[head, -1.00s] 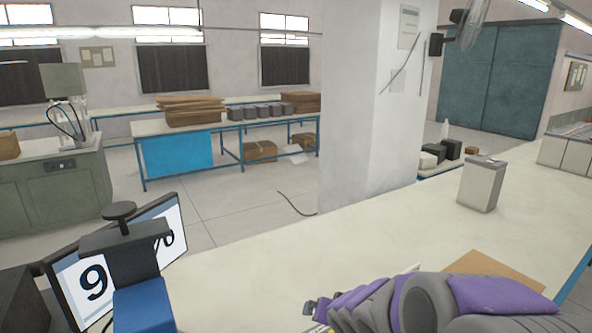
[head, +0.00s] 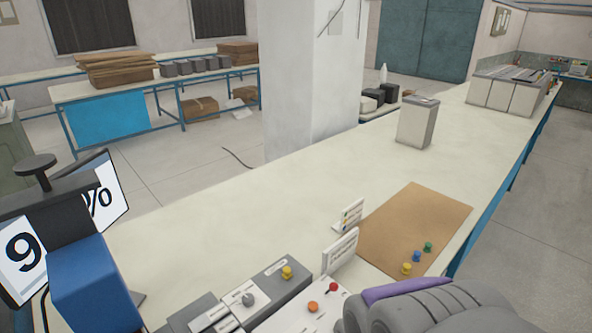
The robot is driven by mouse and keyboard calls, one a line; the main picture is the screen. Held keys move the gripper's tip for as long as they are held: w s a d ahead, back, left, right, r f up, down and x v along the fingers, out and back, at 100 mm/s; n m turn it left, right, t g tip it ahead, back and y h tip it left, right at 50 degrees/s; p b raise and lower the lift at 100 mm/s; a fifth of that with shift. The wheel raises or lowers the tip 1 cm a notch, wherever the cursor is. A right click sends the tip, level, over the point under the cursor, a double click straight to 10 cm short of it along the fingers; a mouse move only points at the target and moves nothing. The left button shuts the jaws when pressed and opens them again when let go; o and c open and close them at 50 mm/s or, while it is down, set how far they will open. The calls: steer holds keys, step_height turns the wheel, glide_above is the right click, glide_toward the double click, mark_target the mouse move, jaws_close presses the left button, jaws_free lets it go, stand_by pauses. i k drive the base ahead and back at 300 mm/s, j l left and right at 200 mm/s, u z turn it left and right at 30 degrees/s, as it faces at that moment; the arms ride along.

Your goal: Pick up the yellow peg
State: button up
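A small yellow peg (head: 406,269) stands on the brown board (head: 420,212), near the board's front edge. A blue peg (head: 417,256) and a green peg (head: 428,247) stand in a line behind it. Another yellow peg-like piece (head: 286,272) stands on a grey block to the left. Part of my purple and grey arm shows at the bottom right, just in front of the board. My gripper's fingers are not visible.
Grey blocks with a round knob (head: 248,299) and a white panel with orange (head: 313,306) and red (head: 333,287) pieces stand at the front. White label stands (head: 341,250) border the board's left. A grey box (head: 417,122) stands farther back. The table's middle is clear.

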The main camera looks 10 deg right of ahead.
mark_target(405, 270)
steer(key=z, duration=1.1)
steer(key=u, duration=0.45)
steer(key=j+u, duration=0.1)
steer(key=u, duration=1.2)
steer(key=j+u, duration=0.1)
steer(key=u, duration=0.8)
steer(key=z, duration=2.75)
